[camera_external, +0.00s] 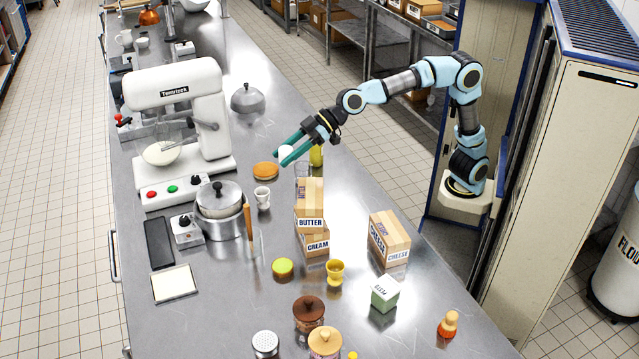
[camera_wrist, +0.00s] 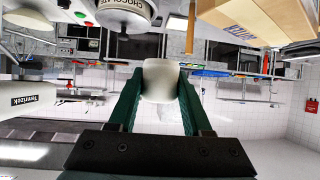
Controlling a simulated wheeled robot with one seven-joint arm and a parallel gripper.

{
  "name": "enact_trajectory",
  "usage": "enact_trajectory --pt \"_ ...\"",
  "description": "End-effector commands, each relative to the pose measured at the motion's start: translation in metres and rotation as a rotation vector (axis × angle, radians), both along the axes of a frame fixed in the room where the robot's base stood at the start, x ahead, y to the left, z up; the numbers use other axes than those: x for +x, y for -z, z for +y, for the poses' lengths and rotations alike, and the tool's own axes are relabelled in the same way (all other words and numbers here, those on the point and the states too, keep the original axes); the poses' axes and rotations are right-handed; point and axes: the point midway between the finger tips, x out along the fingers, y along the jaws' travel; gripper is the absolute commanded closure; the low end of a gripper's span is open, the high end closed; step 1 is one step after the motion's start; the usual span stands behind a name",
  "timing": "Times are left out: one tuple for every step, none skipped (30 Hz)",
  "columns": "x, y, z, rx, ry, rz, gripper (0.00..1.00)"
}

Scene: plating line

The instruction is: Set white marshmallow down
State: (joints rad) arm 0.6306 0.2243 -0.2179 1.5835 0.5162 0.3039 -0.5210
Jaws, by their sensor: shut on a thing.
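The white marshmallow (camera_wrist: 162,80) is between the green fingers of my gripper (camera_wrist: 160,95) in the wrist view. In the external view my gripper (camera_external: 286,150) is shut on the marshmallow (camera_external: 286,152), above the middle of the steel table. Near it are an orange-brown round disc (camera_external: 265,171) on the left and a clear glass (camera_external: 303,169) just below in the picture. A yellow-green item (camera_external: 316,155) stands just right of the fingers, partly hidden by them.
Stacked butter (camera_external: 309,198) and cream (camera_external: 314,243) boxes stand in front of the glass. A white cup (camera_external: 262,198), a lidded pot (camera_external: 219,212) and a stand mixer (camera_external: 180,125) are to the left. Bare table lies around the grey dome (camera_external: 247,100) farther back.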

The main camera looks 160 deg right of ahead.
Motion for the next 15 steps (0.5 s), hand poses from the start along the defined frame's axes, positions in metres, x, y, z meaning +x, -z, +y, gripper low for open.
enact_trajectory --pt "0.015 0.001 0.015 0.0 -0.034 -0.001 0.69" --pt "0.023 0.001 0.023 0.0 -0.051 0.0 0.69" --pt "0.033 0.002 0.034 0.0 -0.074 0.0 0.69" --pt "0.042 0.004 0.045 0.0 -0.091 0.001 0.69" --pt "0.049 0.006 0.054 0.001 -0.107 0.002 0.69" --pt "0.06 0.009 0.069 0.002 -0.131 0.002 0.69" --pt "0.068 0.011 0.08 0.003 -0.146 0.001 0.69" --pt "0.075 0.013 0.091 0.003 -0.162 0.002 0.69" --pt "0.084 0.018 0.107 0.003 -0.183 0.002 0.69" --pt "0.091 0.021 0.119 0.002 -0.198 0.003 0.69" --pt "0.098 0.024 0.131 0.003 -0.213 0.002 0.69" --pt "0.105 0.029 0.147 0.003 -0.231 0.002 0.69" --pt "0.111 0.032 0.159 0.003 -0.244 0.002 0.69" --pt "0.116 0.036 0.171 0.004 -0.258 0.002 0.69" --pt "0.123 0.041 0.187 0.004 -0.275 0.002 0.69"
